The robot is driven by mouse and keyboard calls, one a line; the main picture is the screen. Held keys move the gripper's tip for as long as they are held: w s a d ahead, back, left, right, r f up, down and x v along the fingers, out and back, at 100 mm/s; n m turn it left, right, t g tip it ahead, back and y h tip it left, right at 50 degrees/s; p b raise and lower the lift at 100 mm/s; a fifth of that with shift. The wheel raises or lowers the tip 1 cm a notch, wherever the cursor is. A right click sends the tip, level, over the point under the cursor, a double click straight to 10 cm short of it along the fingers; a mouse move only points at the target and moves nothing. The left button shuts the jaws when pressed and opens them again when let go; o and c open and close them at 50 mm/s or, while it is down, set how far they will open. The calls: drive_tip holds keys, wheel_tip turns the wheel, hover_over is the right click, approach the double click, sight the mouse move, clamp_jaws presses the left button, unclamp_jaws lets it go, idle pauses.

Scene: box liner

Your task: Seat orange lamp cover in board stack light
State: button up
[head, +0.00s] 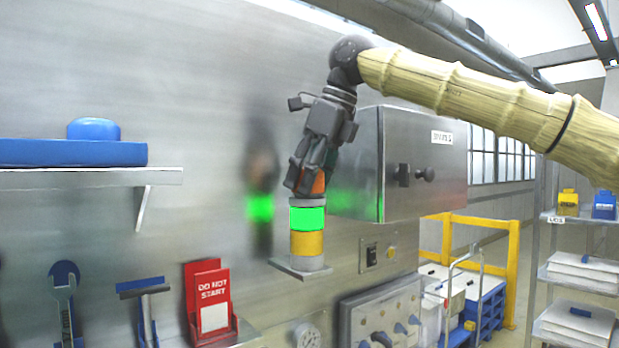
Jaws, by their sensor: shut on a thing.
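The board stack light (307,243) stands on a small bracket plate on the metal wall board. It has a lit green section above a yellow-orange section, with a grey ring at the top. My gripper (311,182) points down just above the stack light. It is shut on the orange lamp cover (319,183), of which only a part shows between the dark fingers. The cover is at or just above the grey top ring; the fingers hide whether they touch. The cover looks slightly tilted.
A metal cabinet (425,165) with a dark handle stands close to the right of my gripper. A shelf (90,178) with blue items is at left. Below it are a wrench (65,300), a hammer (143,289) and a red sign holder (209,300).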

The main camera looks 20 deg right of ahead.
drive_tip(key=shift+f+b, duration=0.35)
drive_tip(key=shift+f, duration=0.55)
drive_tip(key=o, duration=1.1)
drive_tip(key=shift+o, duration=0.3)
drive_tip(key=shift+w, duration=0.15)
drive_tip(key=shift+s+d+r, duration=0.1)
drive_tip(key=shift+s+r, duration=0.1)
drive_tip(key=shift+r, duration=0.15)
drive_tip(key=v, duration=1.1)
drive_tip(key=shift+r, duration=0.2)
drive_tip(key=shift+s+d+f, duration=0.1)
drive_tip(key=shift+d, duration=0.05)
